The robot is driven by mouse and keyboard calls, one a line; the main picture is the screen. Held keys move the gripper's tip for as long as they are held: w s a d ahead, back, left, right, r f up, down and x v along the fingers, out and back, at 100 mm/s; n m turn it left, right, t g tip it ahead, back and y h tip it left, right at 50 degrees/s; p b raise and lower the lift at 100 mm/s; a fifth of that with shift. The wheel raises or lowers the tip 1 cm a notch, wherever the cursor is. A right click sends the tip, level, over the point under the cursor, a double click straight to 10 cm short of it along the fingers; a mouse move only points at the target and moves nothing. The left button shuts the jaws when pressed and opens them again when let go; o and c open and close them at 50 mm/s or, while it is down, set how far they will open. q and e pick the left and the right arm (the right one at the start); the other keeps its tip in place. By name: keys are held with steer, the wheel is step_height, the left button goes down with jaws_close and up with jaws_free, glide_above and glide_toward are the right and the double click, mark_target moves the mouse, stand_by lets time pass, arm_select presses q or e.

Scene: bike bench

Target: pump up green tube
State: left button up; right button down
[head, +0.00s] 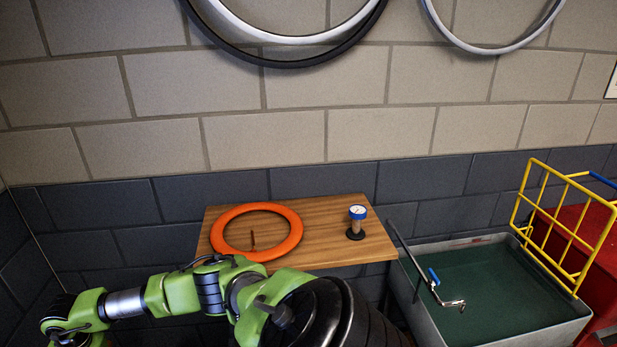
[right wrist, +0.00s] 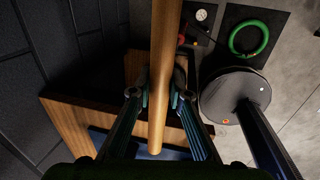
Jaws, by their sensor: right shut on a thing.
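In the right wrist view, the green tube (right wrist: 262,40) is a closed ring lying on a dark mat (right wrist: 275,17), to the right of my right gripper and apart from it. A small white round dial (right wrist: 201,15) shows to its left, with a red part (right wrist: 181,39) near it. My right gripper (right wrist: 159,97) is shut on a long wooden bar (right wrist: 162,60), one finger on each side. The bar's top end runs out of the picture, and what it belongs to is hidden. My left gripper is not seen.
In the head view, a wooden bench (head: 340,213) holds an orange ring (head: 284,245) and a blue-topped gauge (head: 357,213). A grey tub (head: 420,318) with green inside and a yellow wire basket (head: 548,262) stand right. Wheels (head: 290,62) hang on the wall.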

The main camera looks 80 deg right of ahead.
steer(key=s+b+x, duration=0.2)
steer(key=b+x, duration=0.6)
steer(key=x, duration=0.2)
steer(key=shift+w+d+f, duration=0.2)
steer(key=shift+d+f, duration=0.15)
steer(key=shift+f, duration=0.15)
steer(key=shift+r, duration=0.1)
stand_by(0.3)
steer(key=shift+s+d+f+b+x, duration=0.15)
steer(key=shift+s+b+x, duration=0.45)
steer(key=shift+b+x, duration=1.95)
steer(key=shift+s+d+f+b+x, duration=0.15)
steer(key=shift+s+b+x, duration=0.45)
steer(key=shift+b+x, duration=1.95)
steer(key=shift+s+d+f+b+x, duration=0.15)
steer(key=shift+s+b+x, duration=0.45)
steer(key=shift+b+x, duration=1.95)
steer(key=c, duration=1.8)
jaws_free()
steer(key=shift+w+f+p, duration=0.25)
steer(key=shift+f+p, duration=0.45)
steer(key=shift+p, duration=0.3)
steer(key=shift+d, duration=0.1)
